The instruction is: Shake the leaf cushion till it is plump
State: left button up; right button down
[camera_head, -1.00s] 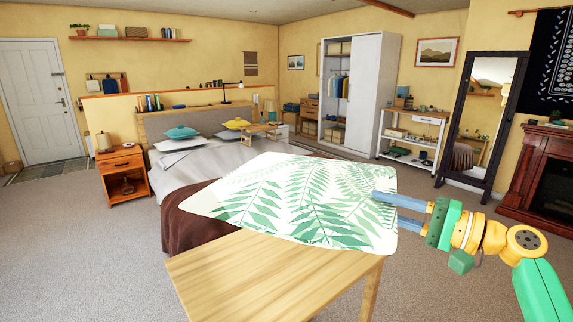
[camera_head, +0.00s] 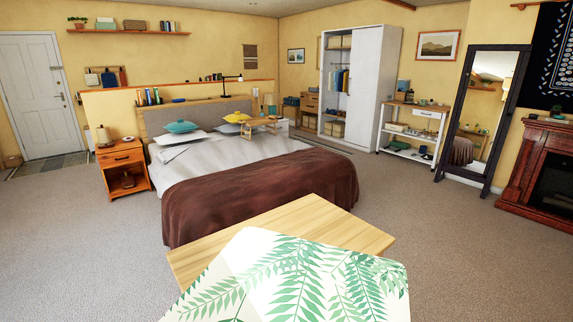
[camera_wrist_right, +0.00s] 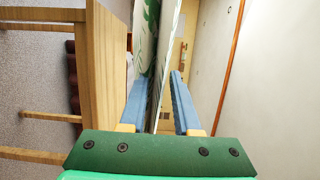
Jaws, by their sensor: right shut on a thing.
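The leaf cushion (camera_head: 300,282), white with green fern leaves, fills the bottom middle of the head view. It hangs in front of the near edge of the wooden table (camera_head: 290,232), and its lower part is cut off by the frame. In the right wrist view the cushion (camera_wrist_right: 153,62) is seen edge-on between the blue fingers of my right gripper (camera_wrist_right: 160,100), which is shut on it. The table (camera_wrist_right: 100,70) stands to the left there. My right gripper is out of the head view. My left gripper is in neither view.
Beyond the table is a bed with a brown blanket (camera_head: 260,196). A nightstand (camera_head: 124,167) stands at its left. A wardrobe (camera_head: 365,80), a white shelf cart (camera_head: 412,133) and a standing mirror (camera_head: 487,115) line the right. Carpet (camera_head: 85,245) is clear at left and right.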

jog(key=shift+s+a, duration=0.25)
jog(key=shift+s, duration=0.4)
jog(key=shift+w+f, duration=0.1)
